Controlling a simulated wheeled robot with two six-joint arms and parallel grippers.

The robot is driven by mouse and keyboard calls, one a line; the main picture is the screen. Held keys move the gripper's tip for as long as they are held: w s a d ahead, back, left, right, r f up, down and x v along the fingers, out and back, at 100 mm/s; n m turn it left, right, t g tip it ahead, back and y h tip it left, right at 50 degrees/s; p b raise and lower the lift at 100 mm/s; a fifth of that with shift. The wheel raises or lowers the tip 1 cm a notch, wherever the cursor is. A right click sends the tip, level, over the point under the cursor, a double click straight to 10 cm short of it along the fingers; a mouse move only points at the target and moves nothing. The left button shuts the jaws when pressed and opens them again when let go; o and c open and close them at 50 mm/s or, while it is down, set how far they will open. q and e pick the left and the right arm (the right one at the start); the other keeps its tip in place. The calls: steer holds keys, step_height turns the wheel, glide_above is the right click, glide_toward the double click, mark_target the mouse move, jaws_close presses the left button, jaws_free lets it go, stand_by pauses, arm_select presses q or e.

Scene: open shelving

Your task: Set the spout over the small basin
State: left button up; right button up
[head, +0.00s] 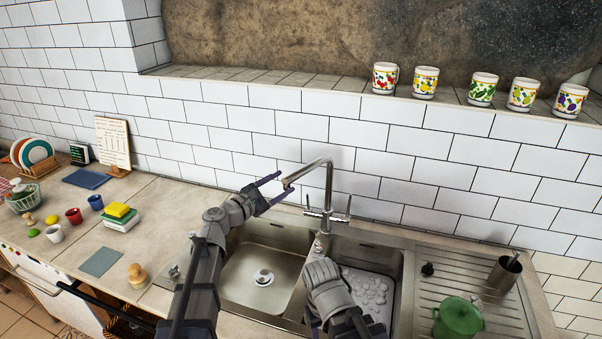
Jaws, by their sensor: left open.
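A metal tap (327,185) stands behind the divider between two sink basins. Its spout bends to the left, and its end hangs on the side of the left basin (243,262). The right basin (397,268) holds a pale, bumpy insert and is partly hidden by my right arm. My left gripper (285,181) is open, its purple fingers at the spout's end. I cannot tell whether they touch it. My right gripper (314,322) is low over the divider and the right basin. Its fingers are mostly hidden.
A ribbed drainer (455,270) on the right holds a green pot (459,317) and a metal cup (504,272). Cups, sponges (119,211) and a plate rack (34,155) stand on the left counter. Several patterned mugs (424,82) line the ledge above.

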mark_target(298, 174)
arm_select(q)
steer(key=x, duration=0.8)
steer(key=shift+s, duration=0.1)
steer(key=shift+c, duration=0.2)
jaws_close()
stand_by(1.2)
